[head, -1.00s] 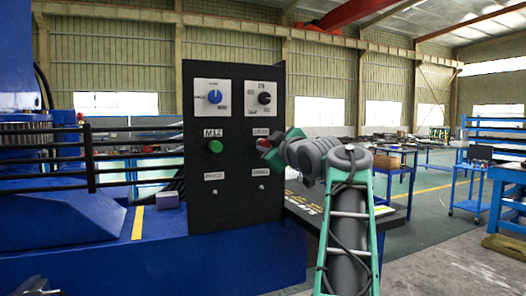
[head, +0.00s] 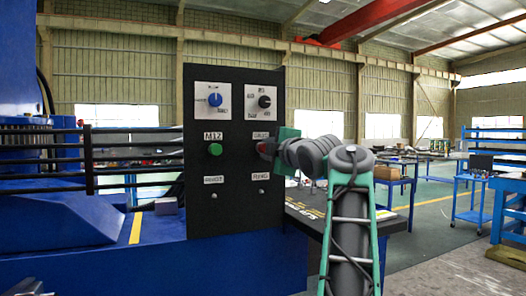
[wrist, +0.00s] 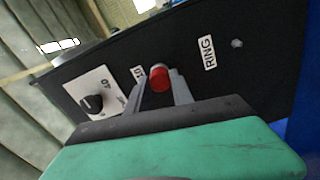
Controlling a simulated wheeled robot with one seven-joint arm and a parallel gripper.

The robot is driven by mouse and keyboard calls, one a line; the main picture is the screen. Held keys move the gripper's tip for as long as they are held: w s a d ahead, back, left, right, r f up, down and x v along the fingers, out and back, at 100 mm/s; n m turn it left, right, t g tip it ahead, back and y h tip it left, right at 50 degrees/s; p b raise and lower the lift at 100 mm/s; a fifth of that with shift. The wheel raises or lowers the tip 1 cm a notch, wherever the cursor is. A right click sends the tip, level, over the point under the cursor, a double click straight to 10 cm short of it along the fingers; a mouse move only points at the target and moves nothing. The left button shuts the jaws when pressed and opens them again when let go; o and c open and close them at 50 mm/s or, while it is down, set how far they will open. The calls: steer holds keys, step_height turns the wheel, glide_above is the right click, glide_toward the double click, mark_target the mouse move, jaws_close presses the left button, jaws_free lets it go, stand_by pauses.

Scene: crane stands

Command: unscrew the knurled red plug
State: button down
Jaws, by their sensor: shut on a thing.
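The red plug (head: 261,148) is on the right side of the black panel (head: 234,220), below the black knob and above a small label plate. My gripper (head: 270,148) reaches it from the right. In the wrist view the red plug (wrist: 159,78) sits between the two grey fingers of my gripper (wrist: 160,84), which are shut on it. The plug's round red end shows. Its knurling is too small to make out. The fingers hide its sides, and whether it has left the panel cannot be told.
A green plug (head: 215,149) is on the panel's left side. A blue knob (head: 215,99) and a black knob (head: 264,101) sit on white plates above. A dark table (head: 310,213) stands right of the panel under my arm. Dark horizontal rails (head: 130,150) run left of the panel.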

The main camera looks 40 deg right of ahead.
steer(key=n+b, duration=0.1)
steer(key=n, duration=0.3)
steer(key=shift+f+n, duration=0.1)
steer(key=shift+n, duration=0.2)
steer(key=n+b, duration=0.2)
steer(key=n, duration=0.8)
steer(key=c, duration=1)
jaws_free()
steer(key=shift+c, duration=0.2)
